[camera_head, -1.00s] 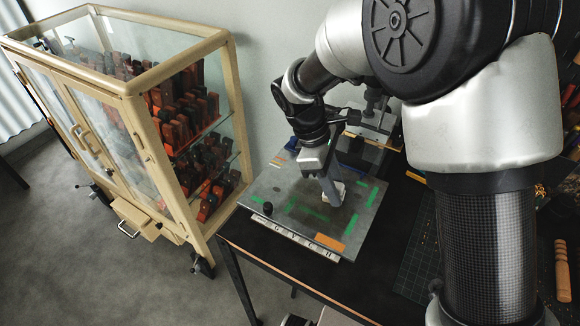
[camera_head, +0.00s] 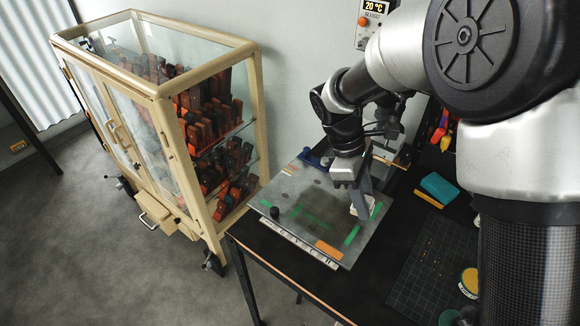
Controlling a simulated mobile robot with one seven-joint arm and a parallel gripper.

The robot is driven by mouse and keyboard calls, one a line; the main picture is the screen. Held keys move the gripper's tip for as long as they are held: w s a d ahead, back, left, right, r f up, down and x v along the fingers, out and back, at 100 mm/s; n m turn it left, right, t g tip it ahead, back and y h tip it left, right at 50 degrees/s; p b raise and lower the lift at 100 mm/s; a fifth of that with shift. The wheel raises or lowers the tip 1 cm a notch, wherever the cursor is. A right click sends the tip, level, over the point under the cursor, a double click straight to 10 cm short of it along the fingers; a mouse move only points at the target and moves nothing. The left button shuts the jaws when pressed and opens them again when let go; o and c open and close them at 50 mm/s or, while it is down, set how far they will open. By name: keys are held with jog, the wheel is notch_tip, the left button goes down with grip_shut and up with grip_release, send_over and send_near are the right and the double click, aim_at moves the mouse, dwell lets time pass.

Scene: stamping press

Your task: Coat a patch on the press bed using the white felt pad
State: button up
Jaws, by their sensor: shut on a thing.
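The press bed (camera_head: 292,187) is a grey plate on the black table, with green strips marked on it. A darker, smeared area (camera_head: 318,212) shows among the strips in its middle. My gripper (camera_head: 361,200) is over the right side of the bed, pointing down. It is shut on the white felt pad (camera_head: 364,209), close to the right green strip (camera_head: 376,211). The pad is low at the plate; whether it touches cannot be told. My gripper partly hides the pad.
A teal block (camera_head: 437,188) and a dark cutting mat (camera_head: 428,262) lie right. A glass cabinet (camera_head: 160,90) stands left.

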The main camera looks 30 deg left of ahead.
aim_at(372, 199)
jog(key=shift+r+p, duration=1.45)
jog(key=shift+r, duration=0.75)
